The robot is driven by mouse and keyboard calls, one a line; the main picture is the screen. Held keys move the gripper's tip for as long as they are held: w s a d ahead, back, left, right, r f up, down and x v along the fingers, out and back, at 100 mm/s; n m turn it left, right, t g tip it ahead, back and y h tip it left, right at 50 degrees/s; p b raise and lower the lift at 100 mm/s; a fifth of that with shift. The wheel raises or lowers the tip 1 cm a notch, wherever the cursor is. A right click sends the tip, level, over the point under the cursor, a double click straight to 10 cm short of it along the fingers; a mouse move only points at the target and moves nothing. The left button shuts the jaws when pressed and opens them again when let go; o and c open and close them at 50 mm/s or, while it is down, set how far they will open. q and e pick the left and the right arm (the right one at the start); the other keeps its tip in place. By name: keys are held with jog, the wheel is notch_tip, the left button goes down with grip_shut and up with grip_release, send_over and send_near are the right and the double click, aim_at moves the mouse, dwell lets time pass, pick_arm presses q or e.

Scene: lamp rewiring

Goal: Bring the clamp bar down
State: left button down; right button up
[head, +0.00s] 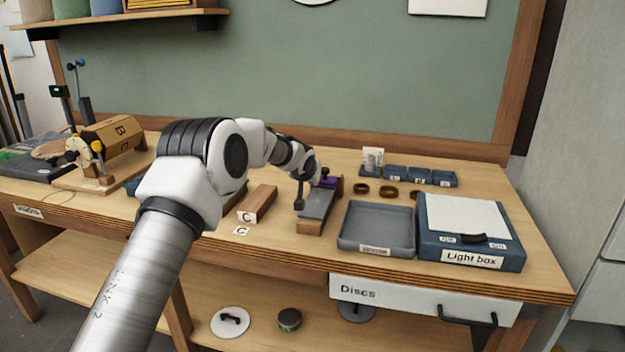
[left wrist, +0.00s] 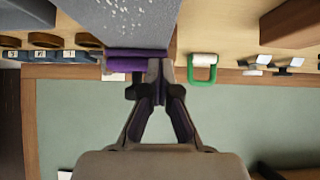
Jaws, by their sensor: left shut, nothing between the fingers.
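A block with a grey speckled top (head: 317,205) and a wooden base stands near the middle of the bench. A purple bar (head: 327,182) lies across its back end; it may be the clamp bar. In the left wrist view the purple bar (left wrist: 132,63) runs along the edge of the grey top (left wrist: 120,18). My left gripper (left wrist: 157,78) is shut and empty, with its fingertips at one end of the purple bar. I cannot tell whether they touch it. My arm hides part of this area in the head view. My right gripper is not in view.
A wooden block marked C (head: 257,204) lies left of the grey-topped block. A grey tray (head: 350,240) and a light box (head: 470,257) stand to the right. Several small blue bins (head: 420,176) and dark rings (head: 388,191) lie behind. A green-handled tool (left wrist: 190,75) is beside my gripper.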

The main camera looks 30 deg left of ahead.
pick_arm(q)
jog(key=shift+s+f, duration=0.15)
jog(key=shift+f, duration=0.3)
jog(key=r+p, duration=0.3)
jog(key=shift+w+r, duration=0.25)
jog(key=shift+r, duration=0.1)
jog(key=shift+s+r, duration=0.25)
jog(key=shift+r, duration=0.05)
jog(key=s+f+b, duration=0.1)
jog(key=s+b, duration=0.1)
jog(key=b, duration=0.1)
jog(key=s+d+f+b, duration=0.1)
jog(key=s+b, duration=0.2)
jog(key=s+d+f+b, duration=0.1)
jog(key=s+b, duration=0.2)
jog(key=b, duration=0.1)
jog(key=shift+f, duration=0.15)
jog(key=shift+s+d, duration=0.15)
jog(key=shift+s, duration=0.35)
jog(key=shift+r, duration=0.2)
jog(key=shift+f, duration=0.1)
